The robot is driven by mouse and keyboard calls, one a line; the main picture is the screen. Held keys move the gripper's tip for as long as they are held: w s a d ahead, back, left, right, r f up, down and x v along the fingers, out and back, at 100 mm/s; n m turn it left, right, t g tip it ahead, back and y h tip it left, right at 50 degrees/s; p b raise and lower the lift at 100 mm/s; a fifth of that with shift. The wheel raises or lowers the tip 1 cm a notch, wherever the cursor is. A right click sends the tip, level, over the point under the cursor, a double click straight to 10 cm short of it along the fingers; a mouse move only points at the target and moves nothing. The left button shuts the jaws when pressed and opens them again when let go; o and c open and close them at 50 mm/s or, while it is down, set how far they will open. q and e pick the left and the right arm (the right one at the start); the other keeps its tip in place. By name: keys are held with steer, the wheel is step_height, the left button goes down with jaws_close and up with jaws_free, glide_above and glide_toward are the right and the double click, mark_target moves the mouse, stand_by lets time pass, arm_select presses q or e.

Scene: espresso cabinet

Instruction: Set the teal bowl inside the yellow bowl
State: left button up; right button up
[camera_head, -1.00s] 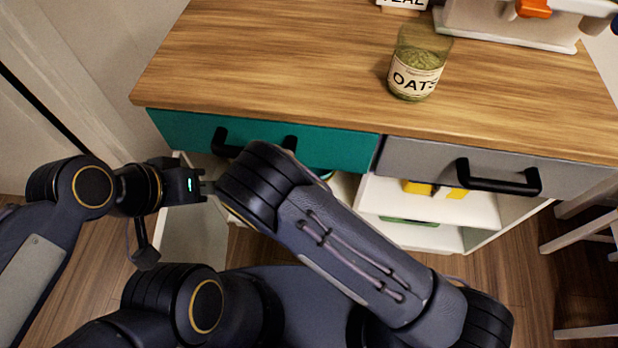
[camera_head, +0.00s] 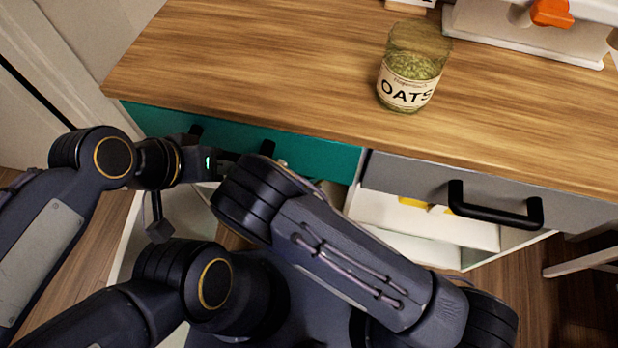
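A yellow object (camera_head: 414,202) shows partly on the upper shelf of the open cabinet, under the grey drawer. It is too covered to tell whether it is the yellow bowl. No teal bowl can be made out. My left gripper (camera_head: 225,165) is in front of the teal drawer (camera_head: 318,155), just below its black handle. Its fingertips are partly behind my other arm's thick joint, so I cannot tell whether they are open or shut. My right arm crosses the middle of the view, and its gripper is hidden.
A wooden countertop (camera_head: 250,70) spans the top, with an oats jar (camera_head: 407,85) on it. A white machine with an orange part (camera_head: 551,12) stands at the back right. The grey drawer (camera_head: 400,170) has a black handle (camera_head: 495,212). A stool (camera_head: 585,260) stands at right.

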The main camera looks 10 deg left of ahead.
jaws_close()
jaws_free()
steer(key=p+v, duration=0.2)
steer(key=v, duration=0.6)
steer(key=shift+d, duration=0.1)
